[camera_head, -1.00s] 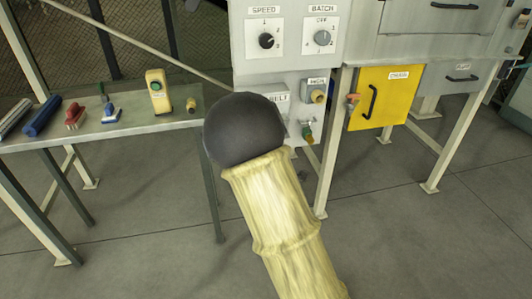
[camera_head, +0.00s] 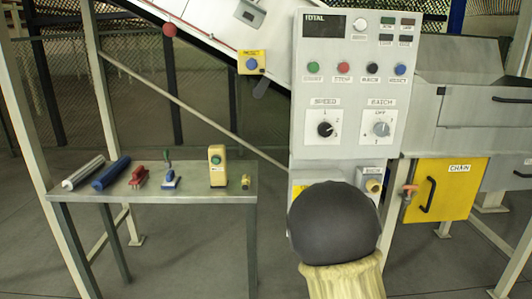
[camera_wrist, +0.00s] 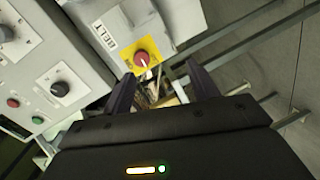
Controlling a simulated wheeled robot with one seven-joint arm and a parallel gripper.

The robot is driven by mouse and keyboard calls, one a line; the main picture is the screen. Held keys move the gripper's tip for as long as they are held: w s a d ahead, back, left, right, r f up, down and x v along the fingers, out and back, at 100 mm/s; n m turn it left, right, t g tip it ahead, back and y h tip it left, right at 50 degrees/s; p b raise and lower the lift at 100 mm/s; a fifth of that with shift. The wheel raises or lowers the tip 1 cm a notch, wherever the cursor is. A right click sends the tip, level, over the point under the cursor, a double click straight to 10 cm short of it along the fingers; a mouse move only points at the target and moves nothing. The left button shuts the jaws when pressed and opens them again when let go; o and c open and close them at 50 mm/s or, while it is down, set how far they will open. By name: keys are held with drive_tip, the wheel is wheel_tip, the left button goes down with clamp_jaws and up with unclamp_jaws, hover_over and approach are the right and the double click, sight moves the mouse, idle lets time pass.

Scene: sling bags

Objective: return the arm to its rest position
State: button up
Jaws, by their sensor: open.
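My arm shows in the head view as a dark rounded joint (camera_head: 335,222) with a pale yellow sleeve below it, at the lower middle right. It stands in front of the lower part of the control panel (camera_head: 347,150). My gripper is hidden in the head view. In the wrist view my gripper (camera_wrist: 160,82) has its two dark fingers apart, with nothing held between them. A red knob on a yellow plate (camera_wrist: 141,57), beside a BELT label, appears just beyond the fingers. I cannot tell the exact distance to it.
A metal table (camera_head: 150,190) at left holds several brushes and tools and a yellow box-shaped device (camera_head: 217,165). A yellow CHAIN door (camera_head: 445,188) with a black handle and an orange valve (camera_head: 409,189) is at right. Open floor lies between the table and panel.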

drive_tip(key=s+a+f+m+g+y, duration=0.1)
drive_tip(key=s+f+m+g, duration=0.1)
drive_tip(key=s+m+g, duration=0.7)
drive_tip(key=s+f+m+g, duration=0.3)
drive_tip(key=s+m+g, duration=0.15)
drive_tip(key=s, duration=0.85)
wheel_tip(320, 180, up, 28)
drive_tip(key=p, duration=2.7)
drive_tip(key=shift+a+m+p, duration=0.15)
drive_tip(key=shift+m+p, duration=0.25)
drive_tip(key=shift+m, duration=0.05)
drive_tip(key=shift+t, duration=0.25)
